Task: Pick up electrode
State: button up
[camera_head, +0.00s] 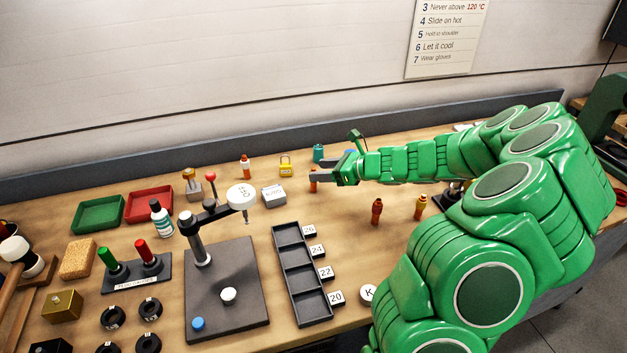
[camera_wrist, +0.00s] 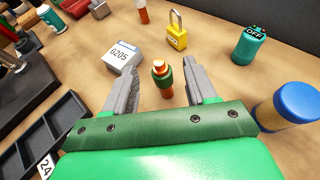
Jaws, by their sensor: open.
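A small copper-orange cylinder with a dark green band (camera_wrist: 163,78) stands upright on the bench, and it looks like an electrode. It shows in the wrist view between the two grey fingers of my gripper (camera_wrist: 164,88), with a gap on each side. My gripper is open and touches nothing that I can see. In the head view my gripper (camera_head: 322,170) points left, low over the bench, and partly covers this cylinder (camera_head: 313,184). Similar small cylinders, one red-brown (camera_head: 377,211) and one orange (camera_head: 420,207), stand nearer the camera.
A 6205 box (camera_wrist: 121,57), a yellow padlock (camera_wrist: 177,38), a teal OFF piece (camera_wrist: 248,46) and a blue-topped cylinder (camera_wrist: 289,106) stand around my gripper. A black compartment tray (camera_head: 303,285) and a press stand (camera_head: 230,318) lie nearer the camera.

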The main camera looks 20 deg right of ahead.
jog(key=shift+w+a+f, duration=0.1)
jog(key=shift+a+f, duration=0.1)
jog(key=shift+f, duration=0.25)
jog(key=shift+x, duration=2.25)
jog(key=shift+c, duration=0.4)
grip_shut()
